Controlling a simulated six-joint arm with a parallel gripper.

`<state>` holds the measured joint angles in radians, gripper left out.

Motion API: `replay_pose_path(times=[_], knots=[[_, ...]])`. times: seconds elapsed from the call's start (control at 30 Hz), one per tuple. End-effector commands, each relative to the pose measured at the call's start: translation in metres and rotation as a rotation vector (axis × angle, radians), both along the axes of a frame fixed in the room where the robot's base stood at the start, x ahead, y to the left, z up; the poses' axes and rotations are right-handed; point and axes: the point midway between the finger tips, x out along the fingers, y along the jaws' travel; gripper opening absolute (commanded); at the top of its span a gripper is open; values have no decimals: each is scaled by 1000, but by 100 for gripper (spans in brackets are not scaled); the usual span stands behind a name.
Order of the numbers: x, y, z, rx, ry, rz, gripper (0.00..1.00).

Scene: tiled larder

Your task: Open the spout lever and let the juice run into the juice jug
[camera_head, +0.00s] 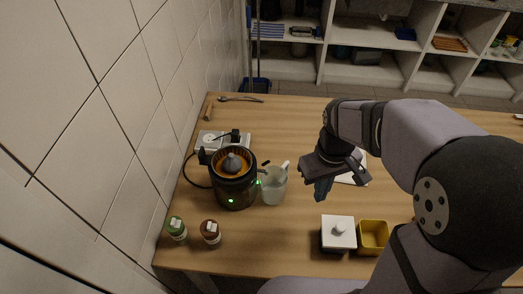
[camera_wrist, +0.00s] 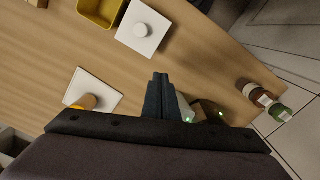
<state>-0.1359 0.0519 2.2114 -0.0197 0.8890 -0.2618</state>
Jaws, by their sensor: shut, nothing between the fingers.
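The dark juicer (camera_head: 235,190) stands on the table with an orange half-dome piece and a grey cone on top and green lights on its body. A small dark lever-like part (camera_head: 265,167) shows at its right side; I cannot tell its position clearly. The clear juice jug (camera_head: 273,187) stands upright just right of the juicer, and no juice stream is visible. My gripper (camera_head: 320,192) is shut and empty, to the right of the jug and apart from it. In the wrist view, my shut fingers (camera_wrist: 162,82) partly hide the jug and the juicer (camera_wrist: 208,114).
A white-lidded box (camera_head: 338,231) and a yellow bin (camera_head: 373,235) stand at the front. Green (camera_head: 176,229) and brown (camera_head: 211,232) bottles stand front left, near the tiled wall. A white board (camera_wrist: 94,92) with an orange item lies beyond my gripper. A socket strip sits behind the juicer.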

Motion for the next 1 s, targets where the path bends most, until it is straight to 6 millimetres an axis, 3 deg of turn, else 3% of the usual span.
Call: replay_pose_path(times=[0.2,0.5,0.8,1.0], knots=[[54,45,36,-14,12,320,0],[105,117,74,-34,31,741,0],[126,175,97,-50,47,1048,0],[129,191,103,-55,51,1136,0]])
